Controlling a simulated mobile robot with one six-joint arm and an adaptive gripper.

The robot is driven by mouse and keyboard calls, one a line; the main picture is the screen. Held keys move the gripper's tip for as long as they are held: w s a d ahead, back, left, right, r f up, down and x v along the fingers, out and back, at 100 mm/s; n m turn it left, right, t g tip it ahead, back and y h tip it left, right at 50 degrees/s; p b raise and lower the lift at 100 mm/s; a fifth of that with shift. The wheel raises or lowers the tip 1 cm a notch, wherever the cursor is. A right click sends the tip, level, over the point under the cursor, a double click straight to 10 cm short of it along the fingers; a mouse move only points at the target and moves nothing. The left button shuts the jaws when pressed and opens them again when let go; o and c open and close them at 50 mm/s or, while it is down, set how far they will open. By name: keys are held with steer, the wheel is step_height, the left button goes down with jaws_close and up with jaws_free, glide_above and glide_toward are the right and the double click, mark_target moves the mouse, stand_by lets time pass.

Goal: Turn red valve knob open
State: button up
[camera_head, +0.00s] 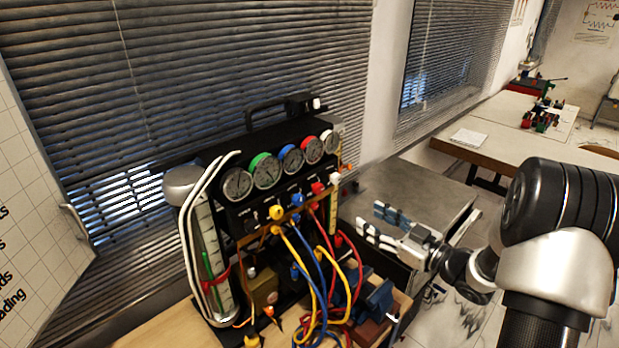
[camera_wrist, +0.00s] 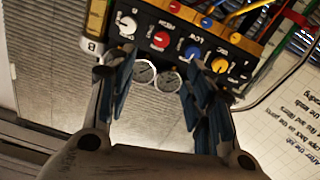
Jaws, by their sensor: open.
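The red valve knob (camera_head: 317,187) sits on the front of the black gauge rig (camera_head: 262,217), between a blue knob (camera_head: 297,200) and a white knob (camera_head: 335,178). In the wrist view, the red knob (camera_wrist: 160,40) shows beyond and between my fingers, and the label beside it is too blurred to read surely. My gripper (camera_head: 380,224) is open and empty, to the right of the rig and apart from the knob. The wrist view also shows my gripper (camera_wrist: 158,78) with its two dark blue fingers spread.
Several gauges (camera_head: 290,159) stand above the knobs. Yellow, blue and red hoses (camera_head: 318,290) hang in front of the rig. A grey surface (camera_head: 420,187) lies behind my gripper.

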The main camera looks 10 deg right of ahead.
glide_toward(320, 190)
steer(key=x, duration=0.9)
steer(key=shift+f, duration=0.1)
steer(key=c, duration=1.1)
